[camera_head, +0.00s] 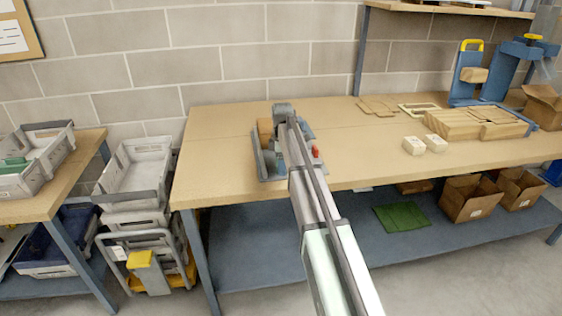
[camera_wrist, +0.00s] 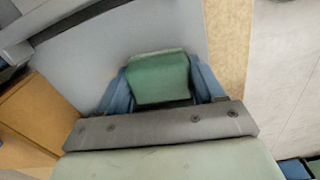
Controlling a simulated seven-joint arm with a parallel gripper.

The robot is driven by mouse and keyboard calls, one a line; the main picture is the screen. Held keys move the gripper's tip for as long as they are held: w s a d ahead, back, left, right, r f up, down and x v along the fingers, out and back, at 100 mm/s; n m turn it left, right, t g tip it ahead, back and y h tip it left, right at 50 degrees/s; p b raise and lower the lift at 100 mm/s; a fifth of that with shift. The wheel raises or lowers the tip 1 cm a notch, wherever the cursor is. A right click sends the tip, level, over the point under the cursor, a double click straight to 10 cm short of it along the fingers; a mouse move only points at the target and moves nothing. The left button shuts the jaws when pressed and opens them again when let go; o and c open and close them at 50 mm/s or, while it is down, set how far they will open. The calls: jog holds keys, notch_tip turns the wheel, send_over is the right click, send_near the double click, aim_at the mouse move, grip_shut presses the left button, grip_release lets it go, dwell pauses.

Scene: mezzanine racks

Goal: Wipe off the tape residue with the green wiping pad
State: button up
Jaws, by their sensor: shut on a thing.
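The green wiping pad (camera_wrist: 160,78) is between the two blue fingers of my gripper (camera_wrist: 161,92) in the wrist view. My gripper is shut on it. Below the pad is a plain grey surface (camera_wrist: 172,28); I cannot tell whether the pad touches it. In the head view my arm reaches over a blue-grey tray-like thing (camera_head: 263,165) near the left part of the workbench (camera_head: 220,150), and hides much of it and the pad. I cannot make out any tape residue.
A brown block (camera_head: 264,131) stands beside my arm's end, and a small red thing (camera_head: 315,151) shows at its right. Two small pale blocks (camera_head: 414,145) and wooden boards (camera_head: 465,123) lie farther right. The bench between is clear. A brick wall (camera_head: 220,60) stands behind.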

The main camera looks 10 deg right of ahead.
jog(key=w, duration=0.7)
jog(key=shift+w, duration=0.25)
jog(key=shift+w+r, duration=0.1)
jog(key=shift+w, duration=0.05)
notch_tip(320, 180, up, 8)
dwell(0.4)
dwell(0.4)
